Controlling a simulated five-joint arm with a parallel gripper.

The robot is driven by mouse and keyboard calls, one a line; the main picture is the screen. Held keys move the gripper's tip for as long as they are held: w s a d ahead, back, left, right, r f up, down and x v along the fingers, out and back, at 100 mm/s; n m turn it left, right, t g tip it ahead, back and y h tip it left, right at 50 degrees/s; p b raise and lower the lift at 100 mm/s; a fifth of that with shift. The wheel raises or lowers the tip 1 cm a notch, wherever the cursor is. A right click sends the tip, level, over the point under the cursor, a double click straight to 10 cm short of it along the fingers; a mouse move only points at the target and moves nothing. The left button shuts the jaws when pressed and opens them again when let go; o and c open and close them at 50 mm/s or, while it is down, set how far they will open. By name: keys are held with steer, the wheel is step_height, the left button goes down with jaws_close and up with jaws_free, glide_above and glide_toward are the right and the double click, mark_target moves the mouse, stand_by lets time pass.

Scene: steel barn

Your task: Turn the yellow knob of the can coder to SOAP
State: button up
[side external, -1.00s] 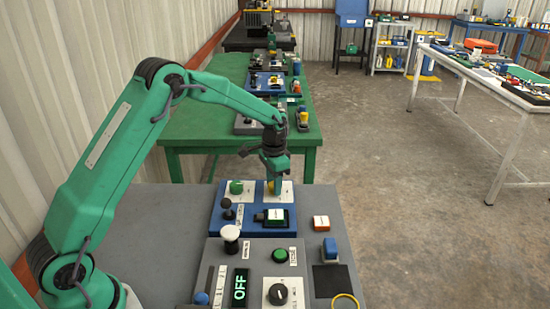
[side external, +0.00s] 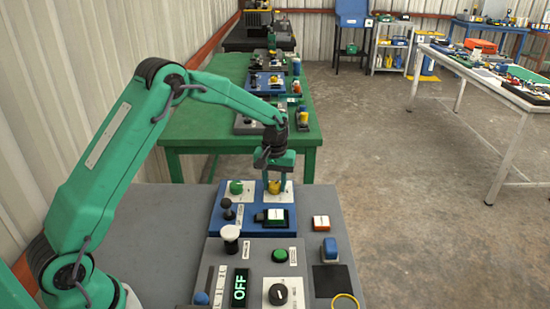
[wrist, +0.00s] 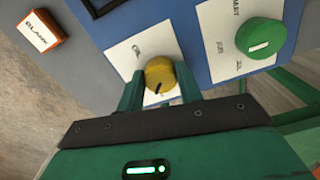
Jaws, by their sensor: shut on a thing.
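The yellow knob (side external: 274,187) sits on a white plate at the back right of the blue panel (side external: 228,219). In the wrist view the yellow knob (wrist: 160,72) shows a dark pointer line near its lower edge, toward my gripper's body. A label (wrist: 137,50) on the plate beyond it seems to read OIL; I cannot make out a SOAP label. My gripper (side external: 275,183) points down over the knob, its fingers on either side of it. In the wrist view my gripper (wrist: 159,87) is shut on the yellow knob, whose lower edge is close to the gripper body.
The grey panel with an OFF display (side external: 240,287) is nearer. An orange-white BLANK block (side external: 321,222) lies to the right.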

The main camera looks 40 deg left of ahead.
mark_target(275, 185)
steer(key=shift+n, duration=1.7)
steer(key=o, duration=1)
steer(key=shift+r, duration=0.15)
step_height(275, 185, up, 7)
steer(key=shift+r, duration=0.3)
